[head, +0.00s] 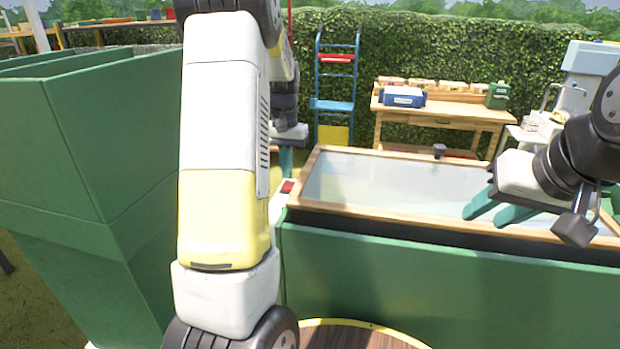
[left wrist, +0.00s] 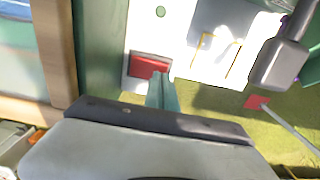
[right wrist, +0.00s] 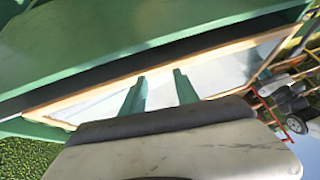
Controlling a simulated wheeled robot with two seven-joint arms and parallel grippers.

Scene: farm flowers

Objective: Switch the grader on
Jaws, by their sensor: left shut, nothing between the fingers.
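The grader is a green machine (head: 430,290) with a wood-framed, pale glassy top (head: 390,185). A red switch (head: 287,186) sits on a white panel at its left end, and the switch also shows in the left wrist view (left wrist: 148,66). My left gripper (head: 287,172) is shut and empty, its teal fingers pointing down at the switch. In the left wrist view its fingertips (left wrist: 162,78) overlap the switch's lower right edge; I cannot tell whether they touch it. My right gripper (head: 490,212) is open and empty above the grader's top, and its parted fingers show in the right wrist view (right wrist: 158,80).
Tall green bins (head: 90,150) stand close on the left. Behind the grader are a blue ladder (head: 335,105) and a wooden bench (head: 440,115) with a blue box (head: 403,97). My left arm hides part of the middle of the head view.

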